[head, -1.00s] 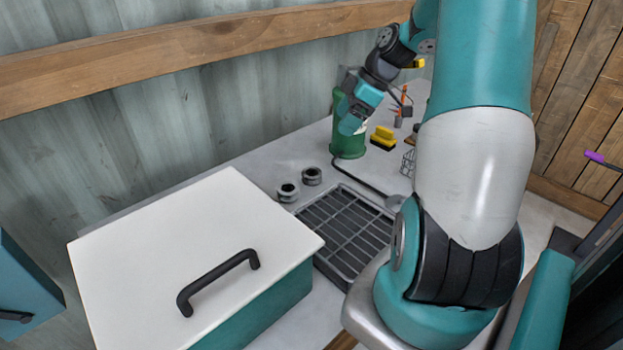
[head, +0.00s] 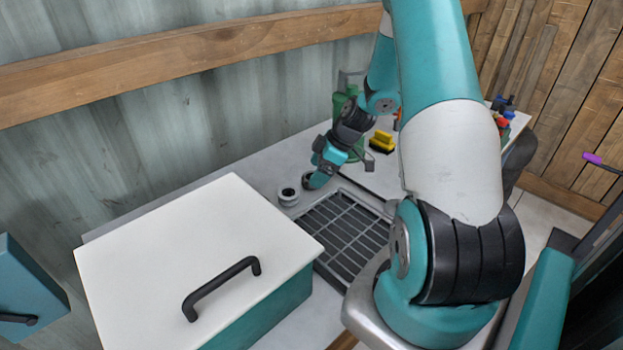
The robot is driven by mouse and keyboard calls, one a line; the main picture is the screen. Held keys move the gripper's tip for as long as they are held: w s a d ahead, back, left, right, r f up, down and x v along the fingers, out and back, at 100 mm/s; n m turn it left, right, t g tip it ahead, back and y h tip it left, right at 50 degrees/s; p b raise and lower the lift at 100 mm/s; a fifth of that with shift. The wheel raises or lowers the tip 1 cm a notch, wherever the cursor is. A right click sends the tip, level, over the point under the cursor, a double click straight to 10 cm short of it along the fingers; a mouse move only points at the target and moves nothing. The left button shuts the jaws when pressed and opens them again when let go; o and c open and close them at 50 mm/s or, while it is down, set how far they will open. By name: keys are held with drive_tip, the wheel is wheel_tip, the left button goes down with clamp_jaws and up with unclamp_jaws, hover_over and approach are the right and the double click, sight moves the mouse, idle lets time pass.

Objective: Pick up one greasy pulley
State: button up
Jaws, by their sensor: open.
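A small grey pulley (head: 288,195) with a dark centre stands on the bench between the white-lidded box and the wall. My gripper (head: 313,181) is open and low over the bench, just right of and behind this pulley. A second pulley stood where my gripper is; the gripper now covers it. I cannot tell whether the fingers are around it or touching it.
A teal box with a closed white lid (head: 180,265) and black handle (head: 222,287) fills the front left. A dark grated tray (head: 345,235) lies right of the pulleys. A yellow-black brush (head: 382,141) and a green container (head: 347,105) stand behind my gripper.

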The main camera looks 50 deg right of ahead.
sight(306, 176)
drive_tip(key=shift+x, duration=1.2)
drive_tip(key=c, duration=0.9)
drive_tip(key=shift+c, duration=0.2)
